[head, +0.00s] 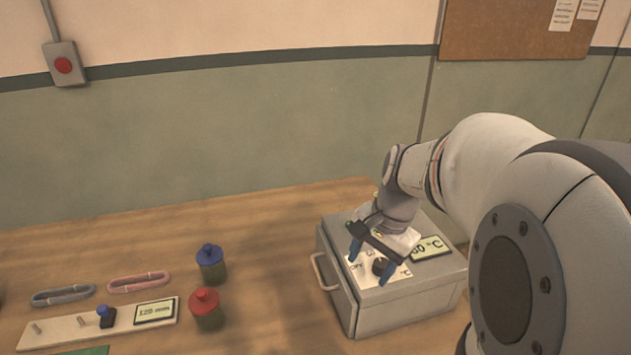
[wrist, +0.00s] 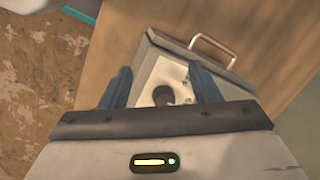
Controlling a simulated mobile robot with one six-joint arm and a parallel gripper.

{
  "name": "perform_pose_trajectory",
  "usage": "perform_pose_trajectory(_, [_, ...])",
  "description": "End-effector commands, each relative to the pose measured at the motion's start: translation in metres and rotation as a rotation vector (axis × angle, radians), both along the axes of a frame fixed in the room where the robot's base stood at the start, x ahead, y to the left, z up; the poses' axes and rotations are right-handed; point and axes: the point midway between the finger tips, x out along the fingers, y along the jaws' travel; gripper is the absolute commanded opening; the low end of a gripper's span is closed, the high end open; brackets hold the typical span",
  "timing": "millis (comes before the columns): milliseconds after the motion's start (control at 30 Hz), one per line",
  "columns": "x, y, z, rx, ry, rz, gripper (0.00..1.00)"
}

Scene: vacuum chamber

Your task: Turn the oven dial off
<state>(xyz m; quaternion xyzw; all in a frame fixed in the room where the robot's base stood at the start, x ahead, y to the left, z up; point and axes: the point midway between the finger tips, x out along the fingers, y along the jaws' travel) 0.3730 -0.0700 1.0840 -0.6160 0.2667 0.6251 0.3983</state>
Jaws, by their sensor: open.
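The oven is a grey box (head: 375,315) on the wooden bench at the right, with a handle on its left side. It also shows in the wrist view (wrist: 180,50). Its black dial (head: 379,266) sits on a white marked plate on top, with "OFF" lettering to the left. In the wrist view the dial (wrist: 163,94) appears between the two blue fingers, partly cut off by my gripper body. My gripper (head: 369,269) is open above the dial, fingers pointing down. I cannot tell whether the fingers touch it. The dial's pointer direction is not clear.
A display (head: 432,248) reading in °C, partly hidden, sits on the oven's top. Red (head: 205,308) and blue (head: 211,264) lidded jars stand left of the oven. A pale slider board (head: 70,333) and two looped straps lie further left. Bench between jars and oven is clear.

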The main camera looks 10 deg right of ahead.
Motion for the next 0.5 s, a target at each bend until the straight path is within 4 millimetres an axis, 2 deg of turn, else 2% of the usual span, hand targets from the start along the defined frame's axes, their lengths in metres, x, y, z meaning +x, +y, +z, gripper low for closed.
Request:
perform_pose_trajectory(33, [0.011,-0.018,0.009,0.049,0.041,-0.148,0.57])
perform_pose_trajectory(100, [0.022,-0.038,0.011,0.111,0.089,-0.338,0.57])
perform_pose_trajectory(233, [0.037,-0.07,0.013,0.203,0.161,-0.605,0.57])
perform_pose_trajectory(367, [0.044,-0.086,0.011,0.255,0.201,-0.746,0.57])
perform_pose_trajectory(500, [0.046,-0.087,0.001,0.269,0.215,-0.786,0.57])
